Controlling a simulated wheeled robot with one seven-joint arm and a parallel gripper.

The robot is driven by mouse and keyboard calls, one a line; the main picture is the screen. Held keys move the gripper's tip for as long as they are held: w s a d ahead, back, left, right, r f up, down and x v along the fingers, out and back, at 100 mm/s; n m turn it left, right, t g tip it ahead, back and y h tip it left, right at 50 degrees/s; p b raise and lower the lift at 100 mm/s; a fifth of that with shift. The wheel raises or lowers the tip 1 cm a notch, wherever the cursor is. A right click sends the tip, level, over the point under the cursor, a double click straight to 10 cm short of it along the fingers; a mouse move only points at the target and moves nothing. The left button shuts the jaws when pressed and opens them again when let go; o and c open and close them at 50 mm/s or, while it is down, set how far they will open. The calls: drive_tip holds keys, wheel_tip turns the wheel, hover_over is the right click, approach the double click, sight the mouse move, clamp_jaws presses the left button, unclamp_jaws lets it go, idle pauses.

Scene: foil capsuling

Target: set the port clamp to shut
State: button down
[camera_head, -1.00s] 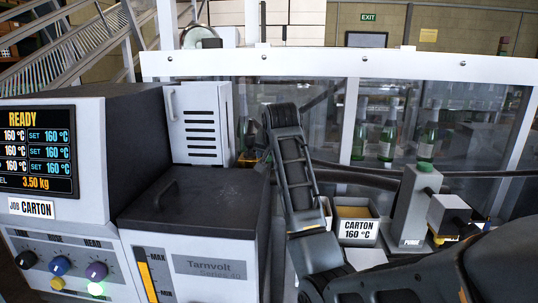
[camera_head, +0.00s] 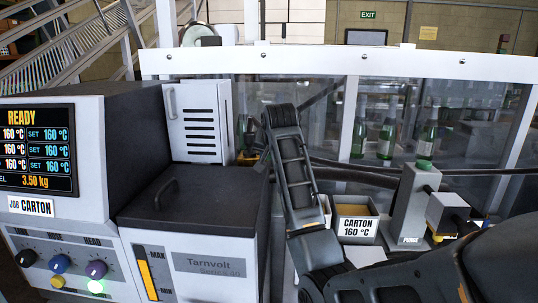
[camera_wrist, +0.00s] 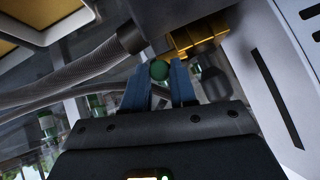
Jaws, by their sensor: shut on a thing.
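In the wrist view, my gripper (camera_wrist: 160,82) has its two blue fingers closed around a small round green knob (camera_wrist: 159,69). The knob sits just below a dark fitting and to the left of a yellow ribbed block (camera_wrist: 199,37). The knob looks like the handle of the port clamp, but its lever and the clamp body are mostly hidden, so I cannot tell the clamp's setting. In the head view, my gripper is hidden behind my own arm and the machine.
A grey ribbed hose (camera_wrist: 68,75) runs left of the fingers. A white slotted panel (camera_wrist: 285,85) stands close on the right. In the head view are the Tarnvolt tank (camera_head: 205,225), a READY display (camera_head: 38,152), a carton box (camera_head: 355,228) and green bottles (camera_head: 428,140) behind clear panels.

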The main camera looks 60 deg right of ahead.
sight(251, 158)
drive_tip(key=shift+w, duration=0.1)
drive_tip(key=shift+w+a, duration=0.35)
drive_tip(key=shift+w, duration=0.4)
drive_tip(key=shift+w+a, duration=0.3)
drive_tip(key=shift+w, duration=0.4)
drive_tip(key=shift+w+a, duration=0.35)
drive_tip(key=shift+w, duration=0.4)
drive_tip(key=c, duration=0.9)
unclamp_jaws()
drive_tip(key=shift+r, duration=0.1)
drive_tip(key=b+v, duration=0.1)
drive_tip(key=v, duration=0.6)
drive_tip(key=shift+s+a+r, duration=0.2)
drive_tip(key=shift+a, duration=0.05)
drive_tip(key=shift+s+f, duration=0.1)
